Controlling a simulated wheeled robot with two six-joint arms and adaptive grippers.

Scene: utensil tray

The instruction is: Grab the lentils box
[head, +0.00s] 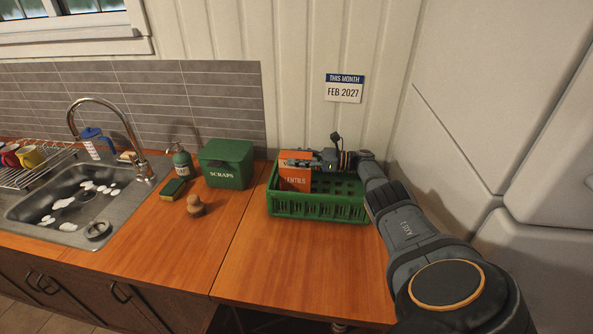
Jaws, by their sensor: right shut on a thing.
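The lentils box (294,172) is orange with a "LENTILS" label, partly covered by the gripper. It stands upright in the left part of a green plastic basket (318,211) on the wooden counter. My right gripper (300,160) reaches in from the right and is shut on the upper part of the box. The lower part of the box is hidden behind the basket's front wall, so I cannot tell whether it touches the basket floor. My left gripper is not in view.
A green scraps bin (226,164), a soap bottle (182,162), a sponge (173,189) and a small wooden object (195,206) stand left of the basket. The sink (75,200) is further left. The counter in front of the basket (290,265) is clear.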

